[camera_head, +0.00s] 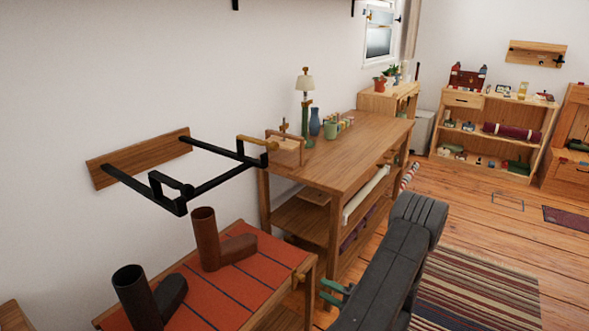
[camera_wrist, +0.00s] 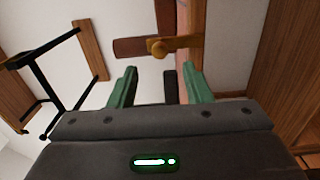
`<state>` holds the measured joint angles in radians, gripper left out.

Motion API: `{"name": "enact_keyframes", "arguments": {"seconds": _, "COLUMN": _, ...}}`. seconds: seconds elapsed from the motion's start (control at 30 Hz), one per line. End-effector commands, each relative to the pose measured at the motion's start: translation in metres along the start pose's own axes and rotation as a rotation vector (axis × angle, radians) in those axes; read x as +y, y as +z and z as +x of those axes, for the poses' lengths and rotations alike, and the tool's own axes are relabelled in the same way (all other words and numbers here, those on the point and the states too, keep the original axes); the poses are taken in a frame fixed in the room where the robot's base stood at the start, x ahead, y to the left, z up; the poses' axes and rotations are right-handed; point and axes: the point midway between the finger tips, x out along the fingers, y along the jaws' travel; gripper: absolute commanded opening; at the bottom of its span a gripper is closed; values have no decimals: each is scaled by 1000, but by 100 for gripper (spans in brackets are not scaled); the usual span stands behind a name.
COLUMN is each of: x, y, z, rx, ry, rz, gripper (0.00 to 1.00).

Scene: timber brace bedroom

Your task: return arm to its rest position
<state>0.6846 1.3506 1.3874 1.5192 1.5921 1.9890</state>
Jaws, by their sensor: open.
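My arm (camera_head: 390,265) reaches in from the lower right of the head view, dark grey. My gripper (camera_head: 335,290) shows at its far left side, with green fingers beside the right end of the low bench with the red top (camera_head: 240,285). In the wrist view my gripper (camera_wrist: 160,85) has its two green fingers well apart, and I see nothing held. Beyond the fingertips is a wooden knob (camera_wrist: 158,47) on a brown piece. A dark strip shows between the fingers; I cannot tell what it is.
A brown boot (camera_head: 206,240) and a black boot (camera_head: 135,295) stand on the bench. A black wall rack (camera_head: 215,180) juts out above. A wooden workbench (camera_head: 350,150) stands behind. A striped rug (camera_head: 475,295) lies on the floor at right, with open floor beyond.

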Motion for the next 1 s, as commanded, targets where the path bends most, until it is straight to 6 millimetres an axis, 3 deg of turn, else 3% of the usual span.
{"name": "enact_keyframes", "arguments": {"seconds": 0.2, "x": 0, "y": -1, "z": 42, "rx": 3, "ry": 0, "rz": 0, "gripper": 45}}
{"name": "enact_keyframes", "arguments": {"seconds": 0.4, "x": 0, "y": -1, "z": 66, "rx": 3, "ry": 0, "rz": -1, "gripper": 45}}
{"name": "enact_keyframes", "arguments": {"seconds": 0.57, "x": 0, "y": 0, "z": 73, "rx": 0, "ry": 0, "rz": -1, "gripper": 45}}
{"name": "enact_keyframes", "arguments": {"seconds": 1.0, "x": 1, "y": 0, "z": 67, "rx": -1, "ry": 1, "rz": -2, "gripper": 45}}
